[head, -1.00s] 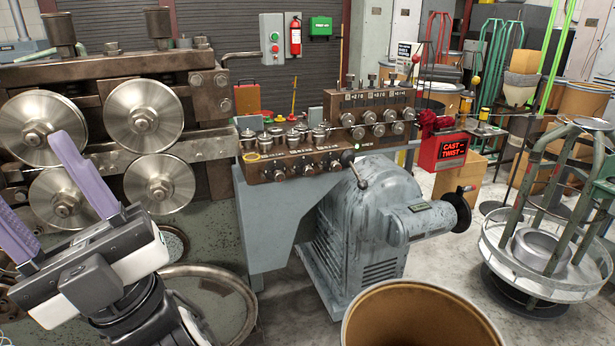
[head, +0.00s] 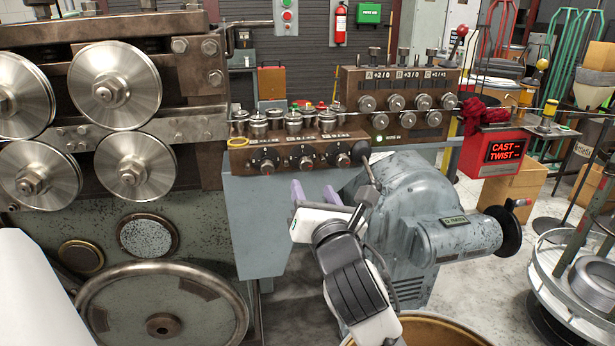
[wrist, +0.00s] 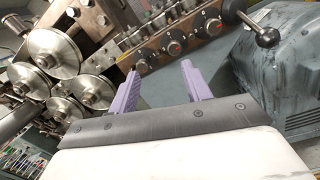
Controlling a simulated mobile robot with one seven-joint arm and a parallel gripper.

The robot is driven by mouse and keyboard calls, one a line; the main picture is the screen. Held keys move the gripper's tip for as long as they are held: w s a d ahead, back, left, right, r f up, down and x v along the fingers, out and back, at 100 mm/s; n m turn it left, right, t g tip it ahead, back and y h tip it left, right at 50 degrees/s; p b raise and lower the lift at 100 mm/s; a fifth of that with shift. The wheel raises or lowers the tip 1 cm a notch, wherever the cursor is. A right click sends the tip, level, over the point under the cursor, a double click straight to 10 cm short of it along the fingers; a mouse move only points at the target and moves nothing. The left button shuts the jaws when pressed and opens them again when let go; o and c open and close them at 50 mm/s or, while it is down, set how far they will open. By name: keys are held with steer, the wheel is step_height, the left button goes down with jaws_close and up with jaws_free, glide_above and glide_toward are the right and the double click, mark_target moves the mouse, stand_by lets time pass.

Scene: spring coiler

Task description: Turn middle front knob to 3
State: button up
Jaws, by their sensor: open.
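The middle front knob (head: 305,162) is a dark round knob between two similar ones on the brown front panel (head: 286,152). It also shows in the wrist view (wrist: 175,47), beyond my fingertips, with a reddish mark on its face. Its setting is too small to read. My gripper (head: 315,193) is open and empty, its two purple fingers apart. In the head view it is just below the panel, under the middle and right knobs. In the wrist view my gripper (wrist: 158,78) points towards the knob row and is apart from it.
The left knob (head: 267,166) and right knob (head: 341,159) flank the middle one. Large steel rollers (head: 113,85) are at left. A brown drum (head: 440,330) stands below.

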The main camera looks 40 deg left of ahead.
mark_target(307, 166)
steer(key=shift+n+h, duration=0.4)
steer(key=shift+h, duration=0.1)
steer(key=p+x, duration=0.1)
steer(key=x, duration=0.3)
steer(key=f+p+x, duration=0.1)
steer(key=x, duration=0.4)
steer(key=w+d+p+x, duration=0.1)
steer(key=x, duration=0.3)
steer(key=shift+w+a+f+p, duration=0.3)
steer(key=shift+f, duration=0.1)
steer(key=c, duration=1)
